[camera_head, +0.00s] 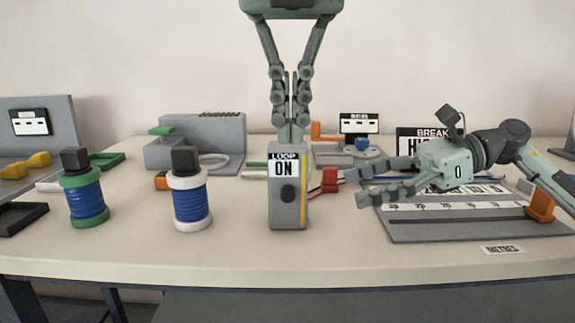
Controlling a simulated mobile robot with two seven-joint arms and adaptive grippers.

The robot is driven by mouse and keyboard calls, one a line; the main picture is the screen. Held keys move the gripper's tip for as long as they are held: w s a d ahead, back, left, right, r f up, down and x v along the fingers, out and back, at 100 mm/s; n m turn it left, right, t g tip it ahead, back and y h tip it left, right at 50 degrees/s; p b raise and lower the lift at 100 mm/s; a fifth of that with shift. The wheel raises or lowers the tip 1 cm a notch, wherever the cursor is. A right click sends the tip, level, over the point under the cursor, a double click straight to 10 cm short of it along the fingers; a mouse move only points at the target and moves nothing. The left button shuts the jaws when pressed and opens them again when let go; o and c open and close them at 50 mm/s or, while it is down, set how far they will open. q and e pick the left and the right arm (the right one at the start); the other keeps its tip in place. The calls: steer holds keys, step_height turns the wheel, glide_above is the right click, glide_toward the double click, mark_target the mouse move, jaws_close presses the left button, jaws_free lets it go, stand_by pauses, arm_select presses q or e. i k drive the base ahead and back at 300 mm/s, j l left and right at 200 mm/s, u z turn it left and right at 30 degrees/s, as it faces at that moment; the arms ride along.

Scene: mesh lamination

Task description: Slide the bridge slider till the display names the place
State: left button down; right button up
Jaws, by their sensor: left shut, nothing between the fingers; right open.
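The bridge is a flat grey board (420,230) at the right with a white number scale (425,208). An orange slider (541,205) sits at its right end, below my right forearm. A display (413,135) headed "BREAK" stands behind it; my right gripper hides part of its reading. My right gripper (357,185) is open and empty, over the board's left part, with its fingers pointing left, apart from the slider. My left gripper (292,130) is shut and empty, pointing down at the top of a grey box (289,215) reading "LOOP ON"; I cannot tell if it touches.
A red clip (330,177) with leads is close to the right fingertips. A blue-green spool (88,200) and a blue-white spool (191,203) stand at left. Grey devices (205,145) stand behind. A METRES label (502,249) lies at front right. The front middle is clear.

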mark_target(541, 207)
steer(key=k, duration=1)
